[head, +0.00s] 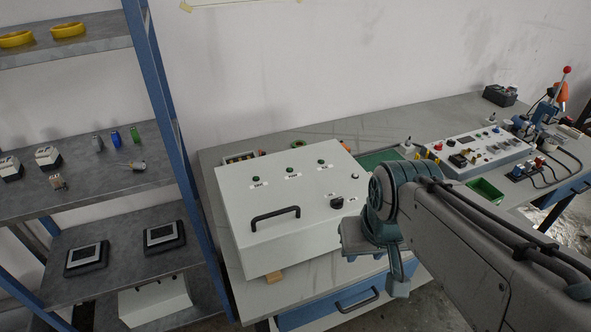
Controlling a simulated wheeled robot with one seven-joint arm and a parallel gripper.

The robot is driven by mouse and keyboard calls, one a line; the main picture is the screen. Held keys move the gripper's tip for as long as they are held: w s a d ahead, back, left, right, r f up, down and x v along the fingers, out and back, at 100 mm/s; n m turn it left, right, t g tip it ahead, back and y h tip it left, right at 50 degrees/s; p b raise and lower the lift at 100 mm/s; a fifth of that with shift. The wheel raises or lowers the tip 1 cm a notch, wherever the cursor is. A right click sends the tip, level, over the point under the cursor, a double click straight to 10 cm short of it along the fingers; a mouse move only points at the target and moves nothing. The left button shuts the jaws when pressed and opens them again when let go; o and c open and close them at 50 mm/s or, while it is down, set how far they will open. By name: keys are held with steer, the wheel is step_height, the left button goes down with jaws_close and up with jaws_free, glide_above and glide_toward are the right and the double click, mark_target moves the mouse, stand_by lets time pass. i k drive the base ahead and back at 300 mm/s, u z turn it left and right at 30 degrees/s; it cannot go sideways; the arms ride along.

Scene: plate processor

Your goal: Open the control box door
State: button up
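The control box (290,205) is a white box standing on the grey workbench. Its door, the sloped upper panel, looks shut. It carries a black bar handle (275,214) near its lower left, a black rotary knob (337,202) near its lower right, and several small green buttons or lamps along the top. My gripper (378,262) is at the front right of the box, right of the handle and apart from it. My wrist hides part of the bench behind it. The fingers are seen from a poor angle, so their opening is unclear.
A blue shelf rack (165,110) with small parts stands close on the left. A white control panel (475,148), a green bin (485,190) and cables lie on the bench at right. A blue drawer (335,300) is below the box. The wall above the bench is bare.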

mark_target(268, 198)
steer(key=z, duration=1.25)
steer(key=k, duration=0.85)
steer(key=u, duration=1.25)
steer(key=i, duration=0.5)
